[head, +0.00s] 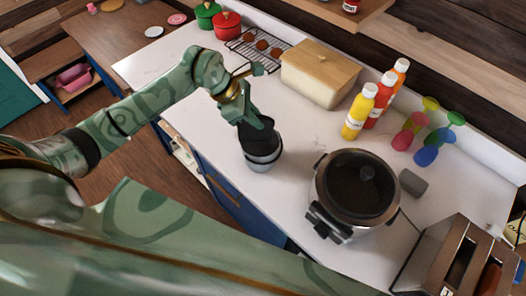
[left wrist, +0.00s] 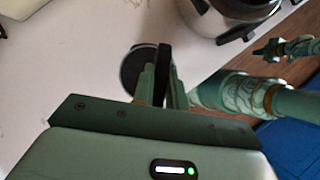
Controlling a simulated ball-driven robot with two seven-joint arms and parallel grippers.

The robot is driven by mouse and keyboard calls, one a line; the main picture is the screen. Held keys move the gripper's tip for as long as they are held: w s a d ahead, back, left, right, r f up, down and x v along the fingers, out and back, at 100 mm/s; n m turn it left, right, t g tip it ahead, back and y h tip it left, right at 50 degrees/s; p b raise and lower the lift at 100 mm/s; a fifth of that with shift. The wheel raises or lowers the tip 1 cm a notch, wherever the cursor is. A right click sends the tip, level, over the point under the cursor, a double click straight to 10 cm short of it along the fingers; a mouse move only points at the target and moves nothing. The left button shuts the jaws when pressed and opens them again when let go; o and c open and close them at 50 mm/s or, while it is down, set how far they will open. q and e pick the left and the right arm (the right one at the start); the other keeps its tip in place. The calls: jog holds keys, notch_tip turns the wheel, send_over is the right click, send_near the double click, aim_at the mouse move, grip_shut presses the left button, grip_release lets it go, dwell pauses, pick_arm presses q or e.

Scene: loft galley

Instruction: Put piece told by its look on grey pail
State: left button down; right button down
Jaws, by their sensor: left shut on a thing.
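The grey pail (head: 264,161) stands on the white counter near its front edge in the head view. A dark, rounded piece (head: 261,138) sits at its mouth; I cannot tell whether it rests there or is held just above. My left gripper (head: 257,122) points down over the pail and is shut on this dark piece. In the left wrist view, the left gripper (left wrist: 162,88) has its fingers close together, with a dark round shape (left wrist: 135,70) beside them. What looks like my right gripper (left wrist: 275,48) is small at that view's right; its jaws are unclear.
A slow cooker (head: 355,188) stands right of the pail. A grey block (head: 413,182) and a toaster (head: 455,260) are at right. Counter left of the pail is clear.

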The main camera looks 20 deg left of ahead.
pick_arm(q)
jog(key=shift+a+f, duration=0.1)
jog(key=shift+f, duration=0.55)
jog(key=shift+s+a, duration=0.1)
pick_arm(e)
jog(key=shift+d+f, duration=0.35)
jog(key=shift+d, duration=0.25)
